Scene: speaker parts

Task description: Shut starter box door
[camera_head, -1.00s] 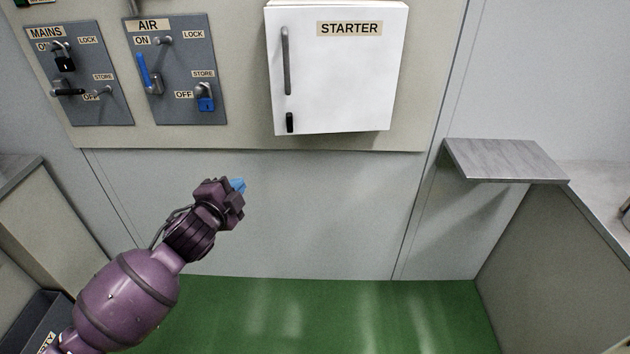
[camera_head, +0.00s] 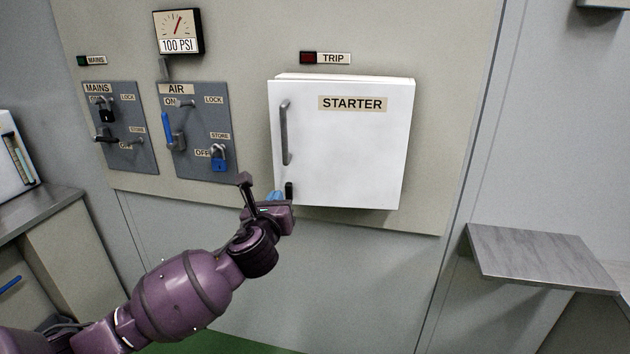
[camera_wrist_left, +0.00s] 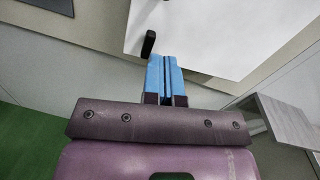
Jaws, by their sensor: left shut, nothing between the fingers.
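The starter box door (camera_head: 345,150) is a white panel labelled STARTER, with a grey upright handle (camera_head: 286,133) near its left edge. A small black latch (camera_head: 289,190) sits at its lower left corner. The door lies close over the box, and I cannot tell whether a gap is left. My left gripper (camera_head: 275,196) is at the door's lower left corner, its blue fingers shut and empty. In the left wrist view the blue fingertips (camera_wrist_left: 163,60) are just beside the black latch (camera_wrist_left: 148,43) and overlap the white door (camera_wrist_left: 215,35); contact is unclear.
The AIR panel (camera_head: 200,120) with a blue lever and blue padlock, and the MAINS panel (camera_head: 125,155), are left of the box. A pressure gauge (camera_head: 179,32) is above. A grey shelf (camera_head: 540,258) juts out at lower right. The wall below the box is clear.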

